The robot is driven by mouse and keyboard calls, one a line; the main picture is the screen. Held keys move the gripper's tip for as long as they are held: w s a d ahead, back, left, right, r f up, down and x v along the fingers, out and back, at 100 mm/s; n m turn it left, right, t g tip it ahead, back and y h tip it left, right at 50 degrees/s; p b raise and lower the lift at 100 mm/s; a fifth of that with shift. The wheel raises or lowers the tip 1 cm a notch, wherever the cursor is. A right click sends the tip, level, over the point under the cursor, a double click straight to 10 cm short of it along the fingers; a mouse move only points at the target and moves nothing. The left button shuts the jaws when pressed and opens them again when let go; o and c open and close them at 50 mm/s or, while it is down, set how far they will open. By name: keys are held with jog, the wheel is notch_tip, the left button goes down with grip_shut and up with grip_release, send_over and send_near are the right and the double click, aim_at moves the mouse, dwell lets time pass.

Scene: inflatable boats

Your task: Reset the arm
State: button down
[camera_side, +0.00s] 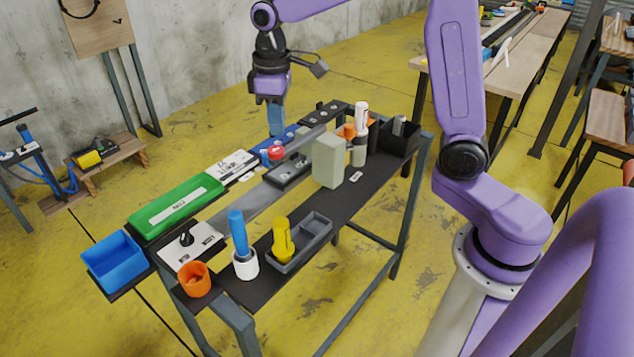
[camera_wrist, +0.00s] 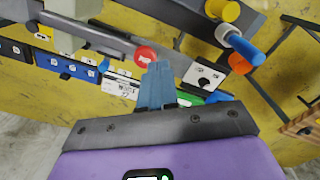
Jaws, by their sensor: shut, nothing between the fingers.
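My gripper (camera_side: 276,118) hangs from the purple arm over the back edge of the black workbench (camera_side: 262,290) in the side view. Its blue fingers point down and are shut together with nothing between them. In the wrist view the blue fingertips (camera_wrist: 159,70) meet in front of the bench, near a red round knob (camera_wrist: 145,54) and a white labelled plate (camera_wrist: 120,88). In the side view the red knob (camera_side: 276,153) sits just below and beside the fingers. The fingers appear above the bench items, though the exact gap cannot be told.
The bench holds a blue bin (camera_side: 114,262), a green case (camera_side: 177,206), an orange cup (camera_side: 195,279), a blue-handled tool (camera_side: 238,234) in a white cup, a yellow tool (camera_side: 283,240) in a grey tray and a pale green block (camera_side: 327,160). Another table (camera_side: 508,72) stands behind.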

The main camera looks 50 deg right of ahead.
jog(key=s+d+f+n, duration=0.1)
jog(key=s+f+n, duration=0.1)
jog(key=s, duration=1.2)
jog(key=s+f+n, duration=0.2)
jog(key=s+n, duration=0.2)
jog(key=s, duration=1.1)
jog(key=shift+d, duration=0.35)
